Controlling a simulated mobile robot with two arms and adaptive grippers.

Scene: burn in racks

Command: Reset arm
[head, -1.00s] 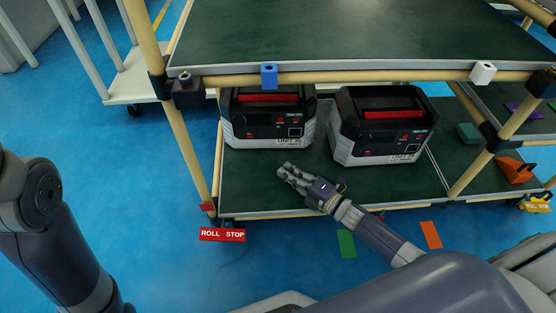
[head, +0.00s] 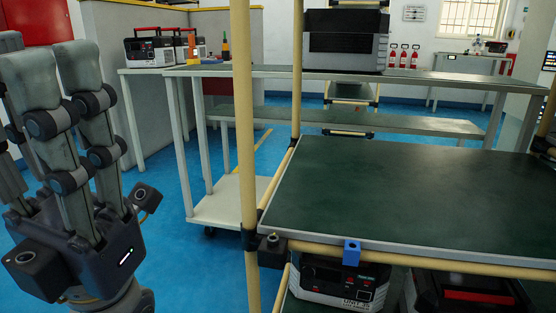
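My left gripper (head: 54,68) is raised close to the camera at the left edge of the head view. Its grey jointed fingers point up, stretched straight, with a narrow gap between the two nearest. Nothing is held between them. Another part of it is cut off by the picture's left edge. It is in the air, left of the rack and touching nothing. My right gripper is out of the picture.
A green-topped rack (head: 400,195) fills the right, with a tan post (head: 245,150) at its left corner. Two power units (head: 340,283) (head: 465,290) sit on its lower shelf. Behind are a white cart (head: 225,203) and a bench (head: 345,72). Blue floor lies between.

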